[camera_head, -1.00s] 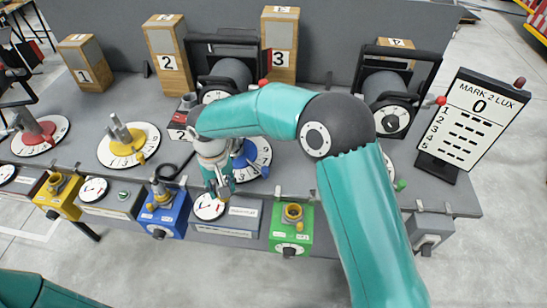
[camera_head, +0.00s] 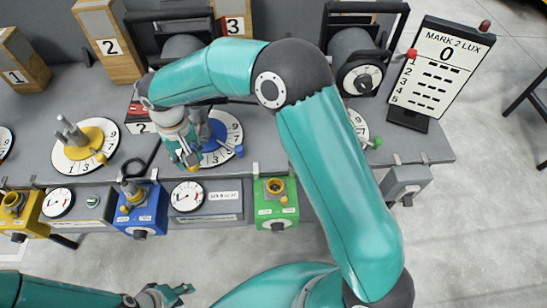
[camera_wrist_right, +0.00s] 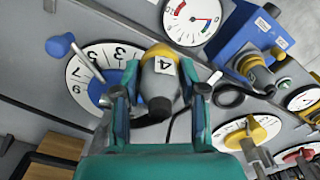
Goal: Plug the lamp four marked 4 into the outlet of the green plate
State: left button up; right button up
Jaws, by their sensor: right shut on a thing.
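The plug marked 4 (camera_wrist_right: 162,75), yellow and grey, is between the fingers of my right gripper (camera_wrist_right: 160,105) in the right wrist view. My right gripper (camera_head: 188,158) is in front of the blue dial in the head view, up and left of the green plate; its fingers are shut on the plug, which is hard to make out there. The green plate (camera_head: 277,217) is on the bench front, with a yellow ring-shaped outlet (camera_head: 275,186) on top that looks empty. My left gripper (camera_head: 178,294) is at the bottom left, apart from the bench, with its fingers apart and empty.
Left of the green plate are a gauge box (camera_head: 206,200) and a blue plate (camera_head: 141,212) with a plug standing in it. A yellow plate (camera_head: 22,213) is further left. The blue dial (camera_head: 215,140) lies behind. A lux board (camera_head: 440,75) stands at right.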

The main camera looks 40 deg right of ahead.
jog(key=s+d+m+b, duration=0.3)
jog(key=s+d+b, duration=0.3)
jog(key=s+d, duration=0.95)
jog(key=shift+w+d+f+b, duration=0.2)
jog(key=shift+w+f+b, duration=0.1)
jog(key=shift+f+b, duration=0.35)
jog(key=shift+w+d+f+b, duration=0.15)
jog(key=shift+w+f+b, duration=0.25)
jog(key=shift+f, duration=0.3)
jog(key=shift+w+d+f+b, duration=0.2)
jog(key=shift+w+f+b, duration=0.05)
jog(key=shift+f+b, duration=0.4)
jog(key=shift+s+f+b, duration=0.15)
jog(key=shift+f+b, duration=0.6)
jog(key=shift+b, duration=0.05)
jog(key=shift+f+b, duration=1.5)
jog(key=shift+f, duration=0.15)
jog(key=o, duration=1.6)
jog(key=shift+r, duration=0.15)
